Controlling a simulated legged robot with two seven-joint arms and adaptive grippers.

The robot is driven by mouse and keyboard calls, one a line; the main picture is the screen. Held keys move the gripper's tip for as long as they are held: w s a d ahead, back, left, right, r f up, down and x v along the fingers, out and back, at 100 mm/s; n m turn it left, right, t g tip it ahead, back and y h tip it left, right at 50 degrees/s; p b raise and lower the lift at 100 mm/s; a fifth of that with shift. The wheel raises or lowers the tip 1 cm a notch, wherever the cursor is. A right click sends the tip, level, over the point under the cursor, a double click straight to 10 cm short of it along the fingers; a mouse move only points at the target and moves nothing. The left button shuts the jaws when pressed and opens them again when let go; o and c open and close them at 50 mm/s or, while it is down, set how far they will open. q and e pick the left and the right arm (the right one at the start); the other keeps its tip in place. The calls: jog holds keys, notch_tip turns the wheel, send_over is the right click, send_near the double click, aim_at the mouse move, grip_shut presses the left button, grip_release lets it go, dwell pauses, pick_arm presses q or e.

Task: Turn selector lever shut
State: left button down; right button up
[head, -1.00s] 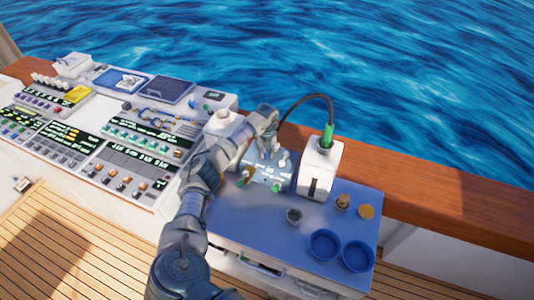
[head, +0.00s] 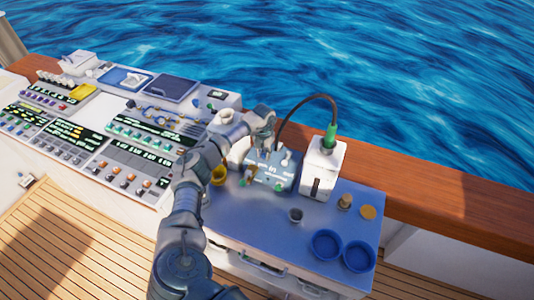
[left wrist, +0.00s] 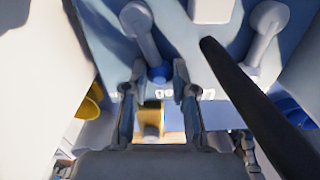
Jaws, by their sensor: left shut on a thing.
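The selector unit is a blue-grey box (head: 283,178) on the blue bench top in the head view. My left gripper (head: 264,152) is over its back part, coming from the left. In the left wrist view, a grey lever (left wrist: 143,38) with a blue tip (left wrist: 159,75) reaches down between the fingers of my left gripper (left wrist: 158,95). The fingers are shut on this lever near its blue tip; the exact contact is hard to see. A second grey lever (left wrist: 265,38) stands apart to the right. My right gripper is not in view.
A white canister (head: 322,168) with a green plug and black cable stands right of the unit. The cable (left wrist: 245,100) crosses near the gripper. A yellow cup (head: 218,175) is to the left. Two blue dishes (head: 326,244) lie at the bench's front right. A console (head: 125,135) is further left.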

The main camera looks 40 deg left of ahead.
pick_arm(q)
jog(key=shift+s+a+m, duration=0.2)
jog(key=shift+a+m, duration=0.25)
jog(key=shift+m, duration=0.4)
jog(key=shift+s+a+m, duration=0.2)
jog(key=shift+a+m, duration=0.2)
jog(key=shift+m, duration=0.45)
jog(key=c, duration=0.9)
grip_release()
jog(key=shift+r, duration=0.1)
notch_tip(320, 180, up, 12)
jog(key=shift+a+f, duration=0.1)
jog(key=shift+f, duration=0.05)
